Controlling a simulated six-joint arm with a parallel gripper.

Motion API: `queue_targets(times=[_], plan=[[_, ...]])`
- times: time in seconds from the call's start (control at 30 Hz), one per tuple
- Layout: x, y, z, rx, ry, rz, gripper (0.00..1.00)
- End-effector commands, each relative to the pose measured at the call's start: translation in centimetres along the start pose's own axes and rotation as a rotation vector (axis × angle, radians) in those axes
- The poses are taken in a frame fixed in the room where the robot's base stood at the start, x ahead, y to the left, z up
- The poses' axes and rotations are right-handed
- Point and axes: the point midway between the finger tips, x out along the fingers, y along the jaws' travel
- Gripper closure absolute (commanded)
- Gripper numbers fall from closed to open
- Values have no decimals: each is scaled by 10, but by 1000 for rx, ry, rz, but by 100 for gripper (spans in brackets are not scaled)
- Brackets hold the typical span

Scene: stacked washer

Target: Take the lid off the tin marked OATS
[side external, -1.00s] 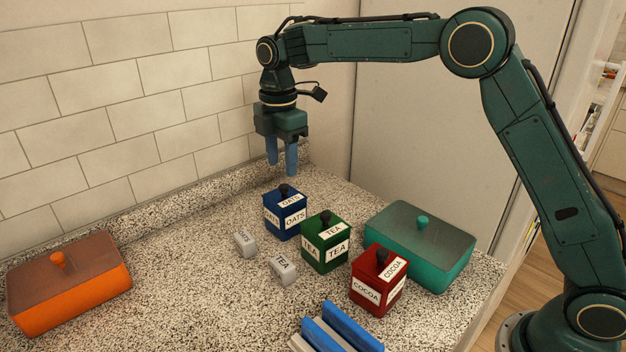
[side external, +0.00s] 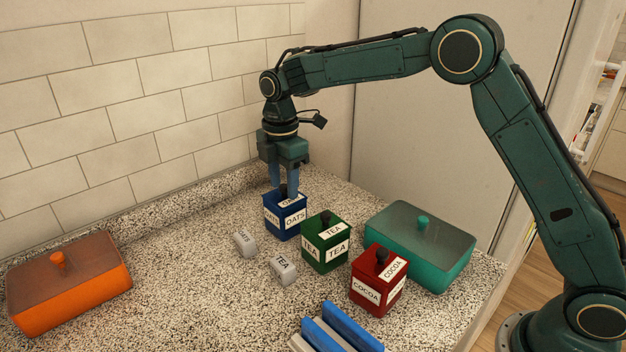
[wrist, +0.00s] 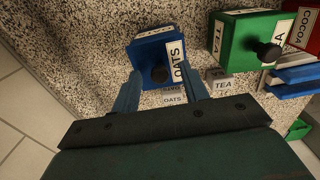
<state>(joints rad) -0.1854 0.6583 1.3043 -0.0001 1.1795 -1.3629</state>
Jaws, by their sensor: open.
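The blue tin marked OATS (side external: 285,220) stands upright on the counter with its lid on. The knob is mostly hidden by the fingers in the side view.
A green TEA tin (side external: 326,243) stands close right of it, then a red COCOA tin (side external: 378,281). A teal lidded box (side external: 420,245) is behind them. Small grey OATS (side external: 244,243) and TEA (side external: 283,270) blocks lie in front. An orange box (side external: 70,285) is far left; a blue-grey rack (side external: 338,330) is at front.

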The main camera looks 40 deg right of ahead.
Motion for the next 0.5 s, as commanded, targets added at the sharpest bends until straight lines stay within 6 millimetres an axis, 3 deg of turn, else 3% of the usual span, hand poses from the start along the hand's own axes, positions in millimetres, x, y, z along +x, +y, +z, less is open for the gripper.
queue_targets(times=[0.37, 0.5], plan=[[0, 0, 0, 0, 0, 1, 55], [-1, 0, 0, 0, 0, 1, 79]])
